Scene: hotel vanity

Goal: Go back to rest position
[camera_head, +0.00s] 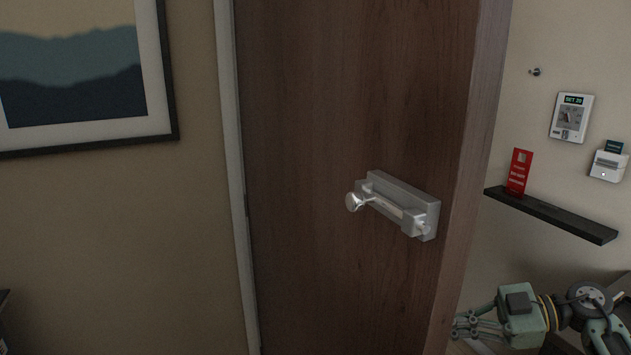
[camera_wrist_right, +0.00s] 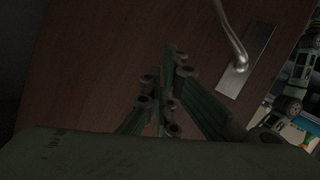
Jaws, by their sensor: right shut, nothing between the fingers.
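My right gripper (camera_head: 464,326) is at the lower right in the head view, beside the door's free edge and lower than the handle. Its fingers point left and hold nothing. In the right wrist view the closed fingers (camera_wrist_right: 172,62) point toward a brown wooden door surface, with a metal handle (camera_wrist_right: 236,52) above and to the right of them, apart from the fingers.
A framed picture (camera_head: 70,70) hangs left.

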